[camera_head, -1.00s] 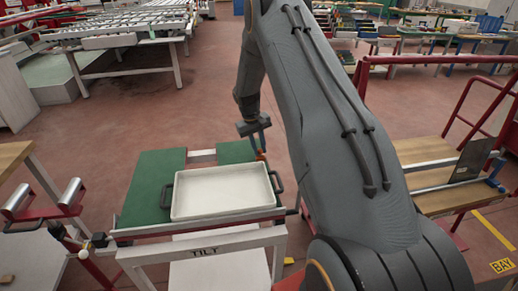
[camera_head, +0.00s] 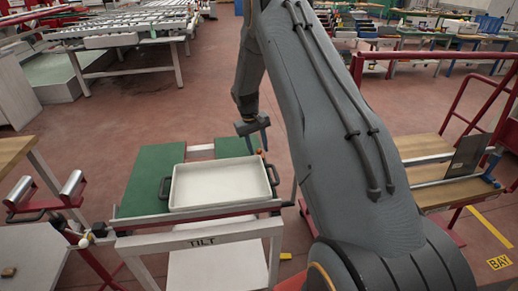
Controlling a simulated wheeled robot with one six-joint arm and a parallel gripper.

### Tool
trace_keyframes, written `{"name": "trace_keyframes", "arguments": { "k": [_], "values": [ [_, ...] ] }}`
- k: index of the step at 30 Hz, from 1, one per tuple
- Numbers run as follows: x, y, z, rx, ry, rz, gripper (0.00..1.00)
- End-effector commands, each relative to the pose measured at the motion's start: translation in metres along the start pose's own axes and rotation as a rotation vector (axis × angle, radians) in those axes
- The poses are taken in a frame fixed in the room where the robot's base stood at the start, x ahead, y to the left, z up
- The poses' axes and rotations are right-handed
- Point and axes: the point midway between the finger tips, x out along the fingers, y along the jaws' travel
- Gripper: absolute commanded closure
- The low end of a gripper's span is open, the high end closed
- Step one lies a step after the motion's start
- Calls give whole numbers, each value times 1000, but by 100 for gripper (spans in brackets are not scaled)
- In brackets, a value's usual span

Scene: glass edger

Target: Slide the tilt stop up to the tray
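A white, shallow tray (camera_head: 220,207) with dark side handles rests on the green-topped table (camera_head: 155,165) labelled TILT. A red-edged rail (camera_head: 230,211) runs along the tray's near side. A small orange-topped piece (camera_head: 259,151) stands just behind the tray's far right corner; I cannot tell for sure whether it is the tilt stop. My gripper (camera_head: 257,146) points down above the table's far right part, beside this piece. Its two fingers look apart, with nothing seen between them.
A roller stand (camera_head: 73,184) is at the left, near a wooden bench (camera_head: 12,150). A wooden-topped stand (camera_head: 430,172) with a dark upright plate (camera_head: 468,155) and red railings is at the right. The floor behind the table is clear.

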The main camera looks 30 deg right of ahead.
Motion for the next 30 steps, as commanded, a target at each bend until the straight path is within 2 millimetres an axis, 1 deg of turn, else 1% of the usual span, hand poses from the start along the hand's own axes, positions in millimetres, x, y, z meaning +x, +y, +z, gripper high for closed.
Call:
{"name": "trace_keyframes", "arguments": {
  "k": [4, 8, 18, 21, 24, 30],
  "values": [
    [-1, 0, 0, 0, 1, 0, 62],
    [-10, 1, -1, 1, 1, 0, 62],
    [-59, 1, -1, 3, 3, 0, 62],
    [-70, 1, 0, 3, 1, 0, 62],
    [-76, 1, 0, 3, 0, 0, 62],
    [-78, 1, 0, 2, -1, 0, 62]
  ]
}}
